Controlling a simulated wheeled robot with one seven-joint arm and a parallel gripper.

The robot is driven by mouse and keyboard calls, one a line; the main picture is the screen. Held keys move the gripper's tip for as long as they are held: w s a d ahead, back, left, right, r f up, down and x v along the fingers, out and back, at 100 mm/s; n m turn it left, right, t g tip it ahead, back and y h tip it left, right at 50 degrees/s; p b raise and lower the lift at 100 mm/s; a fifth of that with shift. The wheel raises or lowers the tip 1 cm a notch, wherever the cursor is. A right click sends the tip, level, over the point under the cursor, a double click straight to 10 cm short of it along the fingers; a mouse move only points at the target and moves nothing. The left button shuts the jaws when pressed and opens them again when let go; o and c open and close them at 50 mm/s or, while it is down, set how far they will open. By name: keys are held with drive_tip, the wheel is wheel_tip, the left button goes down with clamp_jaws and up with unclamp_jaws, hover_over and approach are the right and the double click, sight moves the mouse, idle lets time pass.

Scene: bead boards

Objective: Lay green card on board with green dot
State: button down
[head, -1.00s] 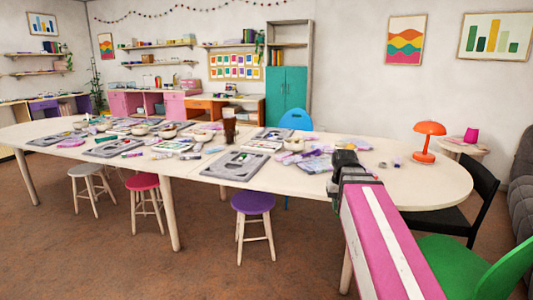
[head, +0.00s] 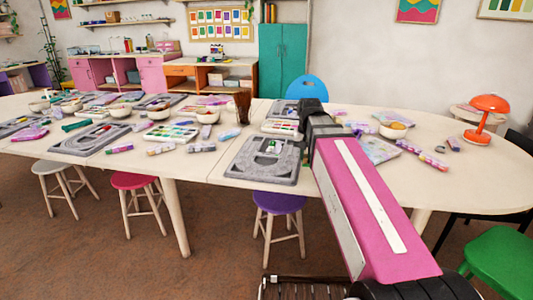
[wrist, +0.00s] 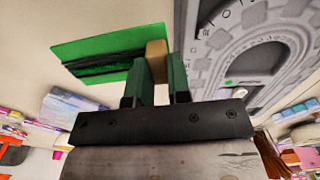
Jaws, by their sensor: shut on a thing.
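In the wrist view my gripper (wrist: 160,85) is shut on the green card (wrist: 82,47), which shows dark stripes. A tan block (wrist: 156,50) sits between the fingertips beside the card; whether it is part of the card I cannot tell. To the right lies a grey bead board (wrist: 208,85) with a curved groove and a small green dot (wrist: 229,83). The card is to the left of this board and apart from it in the picture. In the head view the arm hides the fingertips and card; a grey board (head: 245,175) lies left of my arm.
The long pale table (head: 215,172) holds several grey boards, bowls, paint trays and tubes. A brown brush pot (head: 242,107) stands behind the near board. An orange lamp (head: 482,118) stands at the right. The right front of the table (head: 465,185) is mostly clear.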

drive_tip(key=s+a+r+m, duration=0.1)
drive_tip(key=a+r, duration=0.2)
drive_tip(key=a, duration=0.9)
drive_tip(key=s+a+r, duration=0.2)
drive_tip(key=a+r, duration=0.1)
drive_tip(key=a, duration=1)
hover_over(253, 161)
wheel_tip(253, 161, down, 7)
drive_tip(key=shift+s+r, duration=0.1)
drive_tip(key=shift+r, duration=0.05)
drive_tip(key=shift+f, duration=2)
drive_tip(key=shift+f, duration=0.1)
drive_tip(key=c, duration=1.1)
unclamp_jaws()
wheel_tip(253, 161, up, 12)
drive_tip(key=shift+r, duration=0.15)
